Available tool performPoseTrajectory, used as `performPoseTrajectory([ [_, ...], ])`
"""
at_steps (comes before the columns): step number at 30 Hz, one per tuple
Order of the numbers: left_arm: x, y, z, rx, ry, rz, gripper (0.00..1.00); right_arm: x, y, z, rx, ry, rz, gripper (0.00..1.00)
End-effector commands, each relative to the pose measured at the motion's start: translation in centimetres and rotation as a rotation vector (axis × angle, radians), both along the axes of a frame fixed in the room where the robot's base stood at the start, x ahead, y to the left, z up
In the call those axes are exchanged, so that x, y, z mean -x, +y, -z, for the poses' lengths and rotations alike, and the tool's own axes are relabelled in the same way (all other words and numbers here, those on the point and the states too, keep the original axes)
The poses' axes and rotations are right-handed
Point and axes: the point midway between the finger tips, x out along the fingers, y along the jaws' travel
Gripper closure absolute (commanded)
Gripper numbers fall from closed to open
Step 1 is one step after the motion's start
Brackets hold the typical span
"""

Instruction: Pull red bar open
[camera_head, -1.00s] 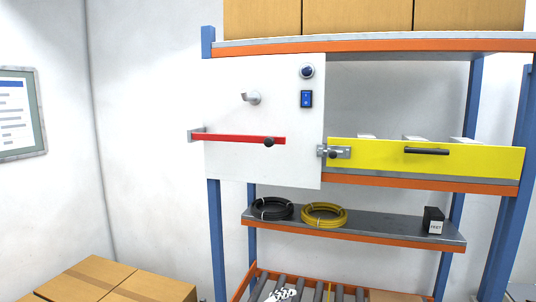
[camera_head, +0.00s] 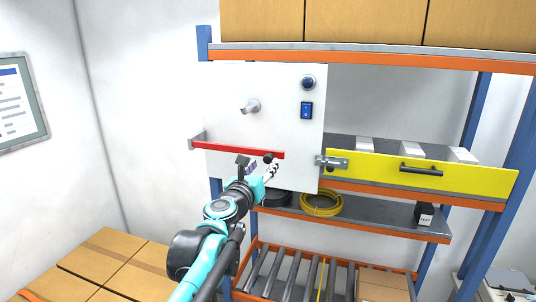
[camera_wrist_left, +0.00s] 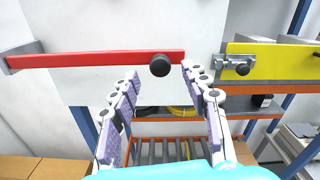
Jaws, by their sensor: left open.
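The red bar (camera_head: 228,149) lies horizontally across the lower part of a white panel (camera_head: 300,145), with a black knob (camera_head: 267,158) near its right end. In the left wrist view the red bar (camera_wrist_left: 90,59) and its black knob (camera_wrist_left: 160,65) are just ahead of my fingers. My left gripper (camera_head: 262,168) is open and empty, just below the knob. In the wrist view its fingertips (camera_wrist_left: 160,70) are spread to either side of the knob; I cannot tell whether they touch anything. My right gripper is not in view.
A yellow drawer front (camera_head: 445,175) with a black handle and a metal latch (camera_head: 331,162) is at the right. A grey knob (camera_head: 250,106) and blue switch (camera_head: 307,110) sit on the panel. Below are a yellow coil (camera_head: 321,204) and rollers. Boxes (camera_head: 90,262) stand lower left.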

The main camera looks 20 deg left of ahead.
Motion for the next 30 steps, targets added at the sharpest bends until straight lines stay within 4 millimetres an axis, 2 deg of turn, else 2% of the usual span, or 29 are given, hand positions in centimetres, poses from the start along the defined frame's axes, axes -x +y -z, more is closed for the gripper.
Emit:
performPoseTrajectory([
  [3, -2.1, -0.1, -0.2, -0.002, 0.0, 0.001, 0.54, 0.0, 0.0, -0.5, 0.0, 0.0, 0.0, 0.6],
  [9, -4.5, -0.2, -0.1, -0.003, 0.0, 0.001, 0.54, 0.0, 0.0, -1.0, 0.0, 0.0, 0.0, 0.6],
  [20, -5.2, -0.2, 0.0, -0.004, 0.001, 0.001, 0.54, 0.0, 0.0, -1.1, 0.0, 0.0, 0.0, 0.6],
  [21, -5.2, -0.2, 0.0, -0.004, 0.001, 0.001, 0.57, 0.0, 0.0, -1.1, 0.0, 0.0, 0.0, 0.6],
  [26, -5.2, -0.2, 0.0, -0.004, 0.001, 0.001, 0.99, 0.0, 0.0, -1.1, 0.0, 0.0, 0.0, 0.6],
  [30, -5.2, -0.2, 0.0, -0.004, 0.001, 0.001, 1.0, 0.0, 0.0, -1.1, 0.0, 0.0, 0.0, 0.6],
])
